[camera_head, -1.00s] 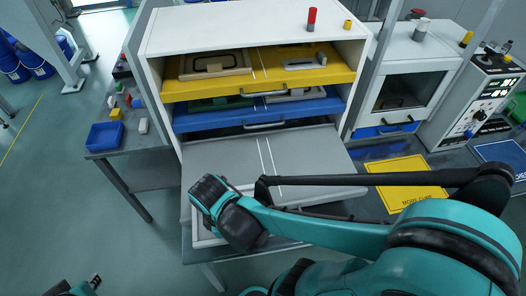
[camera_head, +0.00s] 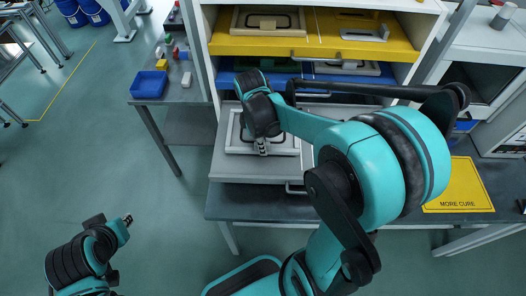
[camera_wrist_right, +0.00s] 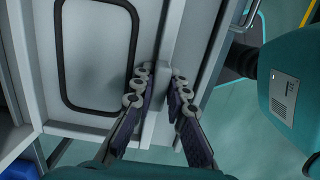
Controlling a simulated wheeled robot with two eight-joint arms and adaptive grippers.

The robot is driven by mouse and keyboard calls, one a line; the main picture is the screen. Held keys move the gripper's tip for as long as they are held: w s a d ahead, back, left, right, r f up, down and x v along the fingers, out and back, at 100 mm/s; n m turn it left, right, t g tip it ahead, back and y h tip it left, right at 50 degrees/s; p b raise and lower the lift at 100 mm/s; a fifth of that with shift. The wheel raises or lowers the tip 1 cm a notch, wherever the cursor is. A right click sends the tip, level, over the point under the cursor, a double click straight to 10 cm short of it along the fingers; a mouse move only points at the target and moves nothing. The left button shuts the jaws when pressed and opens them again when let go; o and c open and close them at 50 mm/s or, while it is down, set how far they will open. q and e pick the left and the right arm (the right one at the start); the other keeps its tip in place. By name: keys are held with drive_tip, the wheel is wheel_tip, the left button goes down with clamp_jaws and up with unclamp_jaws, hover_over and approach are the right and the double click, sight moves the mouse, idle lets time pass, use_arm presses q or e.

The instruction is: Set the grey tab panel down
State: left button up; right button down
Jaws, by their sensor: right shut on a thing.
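The grey tab panel (camera_head: 236,145) is a pale plate with a black rounded outline. In the head view it appears flat over the left part of the pulled-out grey drawer (camera_head: 228,170); whether it touches the drawer is unclear. The panel also fills the left of the right wrist view (camera_wrist_right: 97,110). My right gripper (camera_head: 262,150) is at the panel's near edge, shut on its small tab, and its fingers show on both sides of the tab in the wrist view (camera_wrist_right: 160,85). My arm hides part of the panel. My left gripper (camera_head: 127,219) is low at the left, away from the cabinet; its jaws are too small to read.
A yellow drawer (camera_head: 285,47) and a blue drawer above the grey one hold other panels. The grey drawer's handle (camera_head: 295,188) is at its front. A yellow mat (camera_head: 460,190) lies on the bench to the right. A blue bin (camera_head: 149,84) stands on the left table.

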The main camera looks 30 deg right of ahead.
drive_tip(key=shift+w+d+f+b, duration=0.15)
drive_tip(key=shift+f+b, duration=0.6)
drive_tip(key=shift+f, duration=1.05)
drive_tip(key=shift+f, duration=0.15)
drive_tip(key=c, duration=1.5)
unclamp_jaws()
